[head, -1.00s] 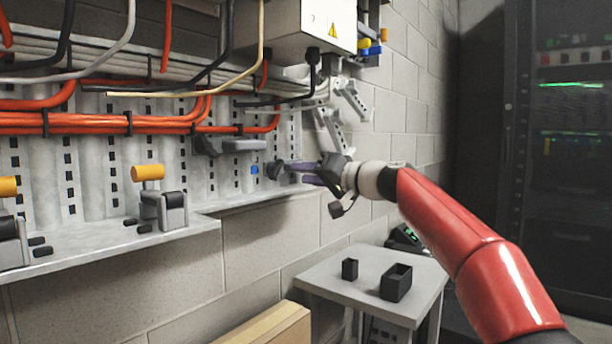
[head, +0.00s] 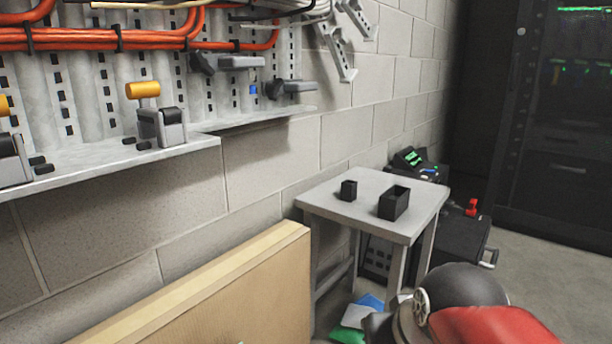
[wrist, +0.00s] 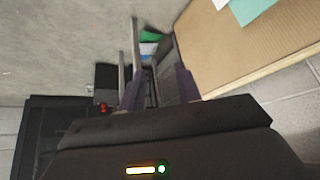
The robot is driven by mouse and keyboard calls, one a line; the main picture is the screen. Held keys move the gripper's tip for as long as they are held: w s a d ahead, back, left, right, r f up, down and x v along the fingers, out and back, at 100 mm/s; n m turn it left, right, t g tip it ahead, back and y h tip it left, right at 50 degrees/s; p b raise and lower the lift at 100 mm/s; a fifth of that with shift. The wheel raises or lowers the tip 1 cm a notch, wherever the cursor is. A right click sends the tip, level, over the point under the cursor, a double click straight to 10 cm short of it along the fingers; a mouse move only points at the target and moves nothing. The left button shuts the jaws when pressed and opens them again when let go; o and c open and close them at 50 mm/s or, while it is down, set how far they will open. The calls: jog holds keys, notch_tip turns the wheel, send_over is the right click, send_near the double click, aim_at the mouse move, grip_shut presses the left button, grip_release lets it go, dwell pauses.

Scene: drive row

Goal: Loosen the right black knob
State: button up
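In the head view, the right black knob (head: 274,89) is on a grey fitting at the right end of the wall shelf, with a grey bar reaching right from it. A similar left black knob (head: 203,63) sits higher and further left, beside another grey bar. I cannot tell how loose either knob is. My gripper is outside the head view, where only my red and black arm shows at the lower right. In the wrist view, the purple fingers of my gripper (wrist: 158,84) are apart with no object visibly held. The knob does not show in the wrist view.
A grey stool (head: 352,207) with two small black boxes stands below the shelf (head: 115,157). A wooden board (head: 215,290) stands at the front. Yellow-handled levers (head: 143,90) sit on the shelf. A dark cabinet (head: 565,130) is at the right.

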jog(key=s+d+f, duration=0.3)
jog(key=s+f, duration=0.2)
jog(key=s, duration=0.1)
notch_tip(320, 180, up, 13)
jog(key=p, duration=1.3)
jog(key=shift+w+r+m+g+h, duration=0.15)
jog(key=shift+m+g+h, duration=0.15)
jog(key=shift+g, duration=0.1)
